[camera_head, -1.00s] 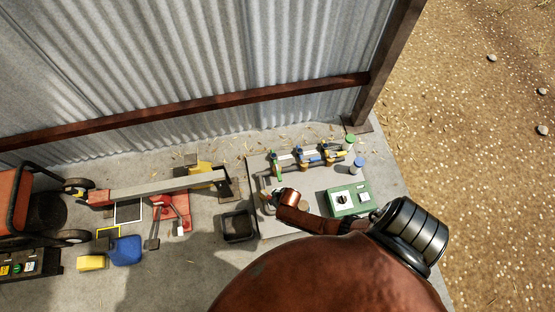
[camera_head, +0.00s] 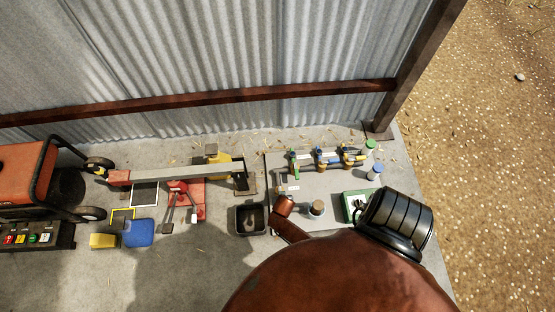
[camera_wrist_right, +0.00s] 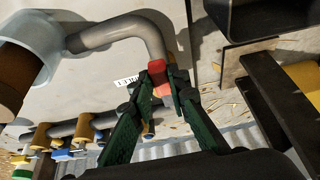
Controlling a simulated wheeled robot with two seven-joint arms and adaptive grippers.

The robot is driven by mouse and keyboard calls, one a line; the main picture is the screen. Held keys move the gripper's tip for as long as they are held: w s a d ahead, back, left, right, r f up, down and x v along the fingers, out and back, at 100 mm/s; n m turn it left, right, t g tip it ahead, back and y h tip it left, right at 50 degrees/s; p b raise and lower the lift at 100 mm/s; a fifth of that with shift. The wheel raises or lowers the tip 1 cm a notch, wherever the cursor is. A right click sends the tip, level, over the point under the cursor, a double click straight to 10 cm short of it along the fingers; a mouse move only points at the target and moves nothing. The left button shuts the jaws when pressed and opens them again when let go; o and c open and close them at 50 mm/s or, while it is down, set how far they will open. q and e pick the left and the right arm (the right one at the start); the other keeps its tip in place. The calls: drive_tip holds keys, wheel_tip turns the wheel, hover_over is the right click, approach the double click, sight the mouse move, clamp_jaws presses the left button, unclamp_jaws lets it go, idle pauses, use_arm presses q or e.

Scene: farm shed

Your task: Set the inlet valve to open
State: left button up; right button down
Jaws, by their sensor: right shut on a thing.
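In the right wrist view a grey bent pipe (camera_wrist_right: 120,33) ends at a small red handle (camera_wrist_right: 157,73), with a white label (camera_wrist_right: 127,82) beside it that seems to read INLET. My right gripper (camera_wrist_right: 163,88) has its dark green fingers closed around the red handle. How far the handle is turned is hard to tell, as the fingers hide the valve body. My left gripper is in neither view.
Several valves with green, blue and yellow handles (camera_head: 320,157) line the panel's back. A green box (camera_head: 352,203) lies partly behind my arm. A corrugated wall (camera_head: 200,60) stands behind.

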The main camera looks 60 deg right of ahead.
drive_tip(key=shift+w, duration=0.2)
drive_tip(key=c, duration=1.8)
unclamp_jaws()
drive_tip(key=shift+c, duration=0.2)
drive_tip(key=shift+s, duration=0.1)
